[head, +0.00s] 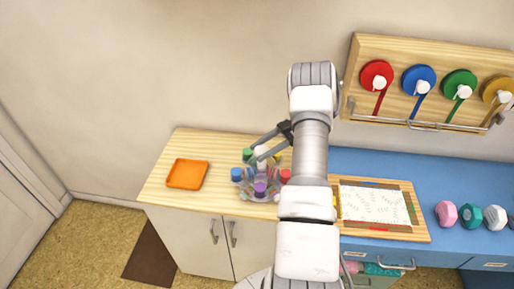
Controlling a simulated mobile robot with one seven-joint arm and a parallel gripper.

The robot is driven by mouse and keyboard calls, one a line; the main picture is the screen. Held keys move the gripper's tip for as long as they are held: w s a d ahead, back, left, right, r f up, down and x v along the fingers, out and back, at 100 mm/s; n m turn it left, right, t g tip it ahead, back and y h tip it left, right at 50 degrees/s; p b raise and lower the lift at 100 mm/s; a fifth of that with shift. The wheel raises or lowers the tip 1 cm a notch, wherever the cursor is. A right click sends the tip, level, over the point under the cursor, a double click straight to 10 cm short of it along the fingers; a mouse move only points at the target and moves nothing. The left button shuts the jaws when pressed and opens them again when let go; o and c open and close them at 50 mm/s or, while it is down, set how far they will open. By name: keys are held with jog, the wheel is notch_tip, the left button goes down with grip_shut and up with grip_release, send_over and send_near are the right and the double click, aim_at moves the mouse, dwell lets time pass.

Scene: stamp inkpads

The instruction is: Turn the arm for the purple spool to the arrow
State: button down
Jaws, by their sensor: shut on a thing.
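A small carousel (250,176) stands on the light wooden top, with several coloured ends around it. Its purple end (260,189) faces the front. Blue (236,174), green (248,154) and red (285,176) ends show around it. My gripper (264,154) is over the carousel's back part, with its dark fingers around a pale knob-like part (261,150). The gripper is shut on it, and the fingers and my arm hide part of the carousel. I cannot make out an arrow, nor a purple spool among the wall discs.
An orange tray (187,174) lies on the wooden top (163,193) to the left. A framed sheet (370,205) lies to the right. Pink, green and white faceted objects (470,216) stand on the blue top. A wall board (361,53) holds several coloured discs above a rail.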

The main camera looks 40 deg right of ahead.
jog(key=shift+w+r+n+g, duration=0.1)
jog(key=shift+n+g, duration=0.9)
jog(key=shift+g, duration=0.2)
jog(key=shift+r+n+g+p, duration=0.1)
jog(key=shift+n+g+p, duration=0.4)
jog(key=shift+n+g, duration=0.25)
jog(key=shift+n+g+p, duration=0.75)
jog(key=shift+g+p, duration=0.2)
jog(key=shift+p, duration=0.2)
jog(key=shift+g, duration=0.3)
jog(key=shift+n+g+p, duration=0.4)
jog(key=shift+n+p, duration=0.2)
jog(key=shift+p, duration=0.2)
jog(key=shift+c, duration=1)
grip_release()
